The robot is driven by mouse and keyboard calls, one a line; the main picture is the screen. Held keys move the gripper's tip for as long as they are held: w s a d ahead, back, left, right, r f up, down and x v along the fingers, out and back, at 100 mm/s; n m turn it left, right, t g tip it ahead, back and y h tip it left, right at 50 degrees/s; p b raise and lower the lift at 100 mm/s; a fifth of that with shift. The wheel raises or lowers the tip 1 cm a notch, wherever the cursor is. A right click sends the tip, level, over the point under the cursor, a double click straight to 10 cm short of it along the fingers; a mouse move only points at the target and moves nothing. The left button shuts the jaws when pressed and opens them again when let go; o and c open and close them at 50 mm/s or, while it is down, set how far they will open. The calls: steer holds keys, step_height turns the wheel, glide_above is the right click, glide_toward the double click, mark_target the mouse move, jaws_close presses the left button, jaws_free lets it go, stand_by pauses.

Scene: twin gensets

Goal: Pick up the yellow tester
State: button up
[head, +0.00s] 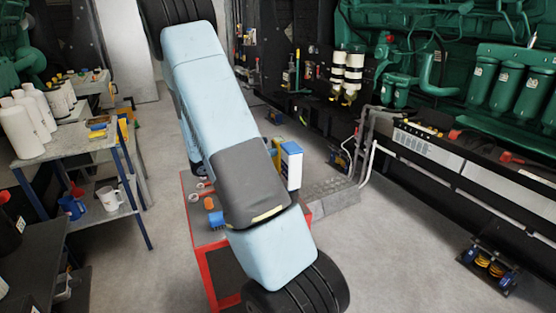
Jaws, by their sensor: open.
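I cannot make out for certain which object is the yellow tester. A small yellow item (97,133) lies near the front edge of the grey table at the left, beside a blue item. Another yellow piece (276,154) shows at the right edge of my arm, next to a blue and white box (291,166) on the red cart (209,275). My light blue arm crosses the middle of the view and hides much of the cart top. My gripper is not in view.
The left table (60,142) holds several white bottles (18,130); a white mug (109,198) and a blue mug (72,207) stand on its lower shelf. An orange item (209,203) is on the cart. Green engines line the right. Grey floor (150,270) is clear between table and cart.

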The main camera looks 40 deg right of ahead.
steer(key=shift+s+f+x, duration=0.1)
steer(key=shift+x, duration=1.2)
steer(key=shift+s+f+x, duration=0.1)
steer(key=shift+f+x, duration=0.05)
steer(key=shift+x, duration=1.1)
steer(key=shift+c, duration=0.5)
steer(key=c, duration=1.1)
